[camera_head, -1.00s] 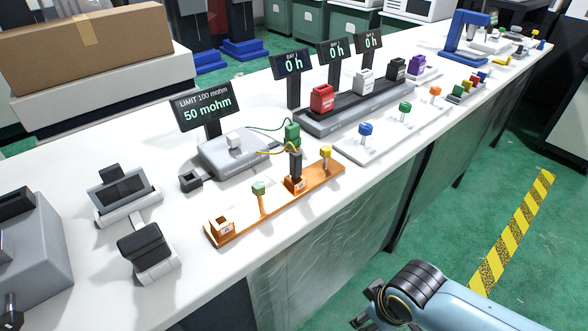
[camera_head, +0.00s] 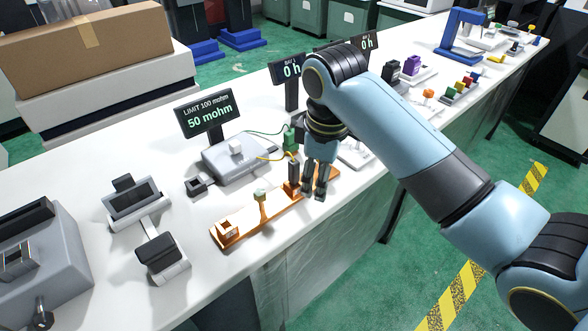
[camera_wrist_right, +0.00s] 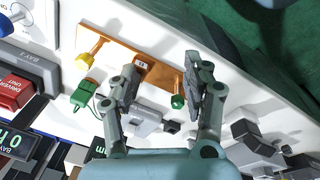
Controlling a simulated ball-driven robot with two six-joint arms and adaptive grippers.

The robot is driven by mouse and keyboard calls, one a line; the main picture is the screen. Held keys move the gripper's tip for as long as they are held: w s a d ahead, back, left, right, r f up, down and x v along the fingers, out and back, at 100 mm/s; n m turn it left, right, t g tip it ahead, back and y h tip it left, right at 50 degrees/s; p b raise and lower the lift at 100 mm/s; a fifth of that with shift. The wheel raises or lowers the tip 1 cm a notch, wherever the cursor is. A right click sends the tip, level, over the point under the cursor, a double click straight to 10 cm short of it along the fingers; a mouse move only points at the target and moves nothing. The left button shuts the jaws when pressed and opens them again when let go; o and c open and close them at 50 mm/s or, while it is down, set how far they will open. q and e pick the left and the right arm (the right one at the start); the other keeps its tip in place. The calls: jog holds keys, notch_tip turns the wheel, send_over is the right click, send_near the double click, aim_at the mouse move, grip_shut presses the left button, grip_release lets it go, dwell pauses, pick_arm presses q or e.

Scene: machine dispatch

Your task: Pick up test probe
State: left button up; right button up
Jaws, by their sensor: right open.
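The test probe (camera_head: 294,171) appears to be the dark upright handle with a yellow wire at its top. It stands in an orange block (camera_head: 291,189) on the orange board (camera_head: 243,223). My right gripper (camera_head: 314,190) is open, pointing down just right of the probe. I cannot tell whether they touch. In the right wrist view my open fingers (camera_wrist_right: 162,82) are above the orange board (camera_wrist_right: 112,48), with the labelled block (camera_wrist_right: 142,62) near the left finger. The probe is hard to make out there. My left gripper is not in view.
A green connector (camera_head: 290,137) with wires stands close by. Grey fixtures (camera_head: 160,252) are at the left.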

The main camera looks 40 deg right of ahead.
aim_at(294, 175)
jog(key=w+r+n, duration=0.1)
jog(key=w, duration=0.1)
jog(key=w+r+n, duration=0.1)
jog(key=w, duration=0.2)
jog(key=w+d+g, duration=0.1)
jog(key=w, duration=0.2)
jog(key=shift+w+d+r+n+y, duration=0.1)
jog(key=shift+w+r+n+y, duration=0.2)
jog(key=shift+r+n, duration=0.1)
notch_tip(294, 175, down, 4)
jog(key=shift+f, duration=0.25)
jog(key=f, duration=0.6)
jog(key=shift+w+a, duration=0.2)
jog(key=shift+w, duration=0.05)
grip_shut()
